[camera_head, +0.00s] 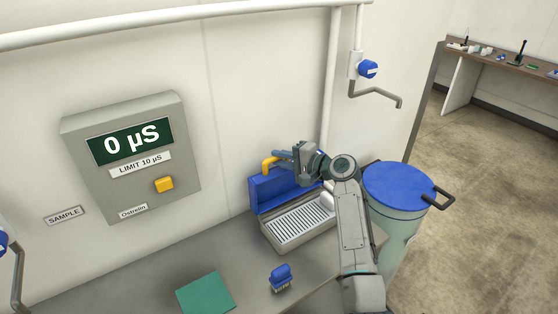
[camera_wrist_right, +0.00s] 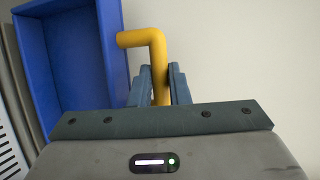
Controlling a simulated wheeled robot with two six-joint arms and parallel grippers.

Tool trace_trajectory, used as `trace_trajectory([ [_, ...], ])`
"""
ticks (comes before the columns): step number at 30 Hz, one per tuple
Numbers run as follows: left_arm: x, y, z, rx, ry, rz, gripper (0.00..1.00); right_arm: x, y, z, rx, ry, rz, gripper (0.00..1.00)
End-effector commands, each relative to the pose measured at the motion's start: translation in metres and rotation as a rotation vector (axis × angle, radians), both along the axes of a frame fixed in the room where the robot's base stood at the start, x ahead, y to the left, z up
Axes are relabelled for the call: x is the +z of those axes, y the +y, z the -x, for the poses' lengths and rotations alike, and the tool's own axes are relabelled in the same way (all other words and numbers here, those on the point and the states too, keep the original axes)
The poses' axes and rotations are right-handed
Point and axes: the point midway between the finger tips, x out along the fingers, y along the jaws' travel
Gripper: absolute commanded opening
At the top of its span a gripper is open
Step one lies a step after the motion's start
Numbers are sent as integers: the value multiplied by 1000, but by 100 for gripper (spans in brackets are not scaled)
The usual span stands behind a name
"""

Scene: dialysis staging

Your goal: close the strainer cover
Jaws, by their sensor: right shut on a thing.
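The strainer is a grey box with a slotted white grate (camera_head: 300,221) on the counter by the wall. Its blue cover (camera_head: 270,189) stands raised at the back, open; its hollow inside shows in the right wrist view (camera_wrist_right: 75,65). A bent yellow handle (camera_head: 268,163) sticks out from the cover's upper edge. My right gripper (camera_head: 288,157) is at the handle, and in the right wrist view its fingers are shut on the handle (camera_wrist_right: 158,65). My right arm hides part of the strainer's right side. My left gripper is not in view.
A blue-lidded bin (camera_head: 396,186) stands right of the counter, close to my right arm. A blue brush (camera_head: 281,277) and a green pad (camera_head: 205,293) lie on the counter in front. A wall meter (camera_head: 132,155) reads 0 µS. A blue-handled tap (camera_head: 368,69) is above right.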

Motion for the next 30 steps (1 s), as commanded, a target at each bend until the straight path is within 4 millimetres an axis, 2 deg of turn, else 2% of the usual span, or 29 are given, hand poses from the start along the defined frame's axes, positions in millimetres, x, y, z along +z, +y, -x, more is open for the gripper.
trace_trajectory([
  [1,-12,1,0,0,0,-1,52,-8,-3,5,0,-20,-15,0],
  [5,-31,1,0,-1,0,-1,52,-10,-12,16,-1,-84,-61,0],
  [12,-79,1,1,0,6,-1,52,-16,-28,39,-1,-218,-157,0],
  [15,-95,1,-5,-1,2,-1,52,-17,-35,47,0,-269,-194,0],
  [24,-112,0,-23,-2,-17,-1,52,-18,-48,66,0,-341,-246,0],
  [26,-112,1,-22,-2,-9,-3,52,-19,-50,69,0,-339,-246,0],
  [30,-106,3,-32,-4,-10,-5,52,-21,-53,72,0,-337,-245,0],
])
